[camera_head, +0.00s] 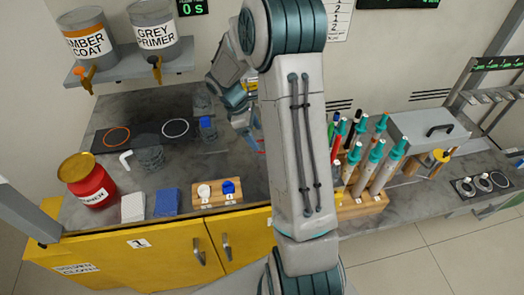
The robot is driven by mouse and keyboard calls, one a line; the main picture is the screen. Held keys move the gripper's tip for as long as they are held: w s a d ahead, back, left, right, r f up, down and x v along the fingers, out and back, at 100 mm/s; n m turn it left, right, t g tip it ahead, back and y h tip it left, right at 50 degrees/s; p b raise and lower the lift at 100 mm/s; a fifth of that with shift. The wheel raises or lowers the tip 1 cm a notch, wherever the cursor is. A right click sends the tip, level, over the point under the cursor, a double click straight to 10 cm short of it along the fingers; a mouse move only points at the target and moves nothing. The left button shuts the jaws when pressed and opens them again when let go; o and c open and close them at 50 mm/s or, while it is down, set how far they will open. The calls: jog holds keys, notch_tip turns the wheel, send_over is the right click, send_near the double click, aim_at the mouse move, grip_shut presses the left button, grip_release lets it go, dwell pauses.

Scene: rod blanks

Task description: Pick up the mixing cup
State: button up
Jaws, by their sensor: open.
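A clear, greyish cup (151,158) that looks like the mixing cup stands upright on the dark grey counter (110,108), left of centre. Another clear vessel (203,101) stands farther back, near the wall, and a small clear one with blue in it is just in front of it. I cannot tell for certain which of these is the mixing cup. My gripper (244,122) is open above the back of the counter, to the right of these vessels and apart from the left cup. My own arm link partly hides it, and its fingertips are hard to make out.
A red can (91,182) with a yellow lid stands at the left. A white sponge (133,207), a blue pad (167,202) and a wooden block (216,194) with white and blue caps line the front edge. Tall teal-topped tubes (368,166) stand in a rack at right.

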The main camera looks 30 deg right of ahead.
jog(key=x, duration=0.5)
jog(key=shift+s+a+f+p, duration=0.1)
jog(key=shift+s+f+p, duration=0.1)
jog(key=shift+f+p, duration=0.15)
jog(key=c, duration=1)
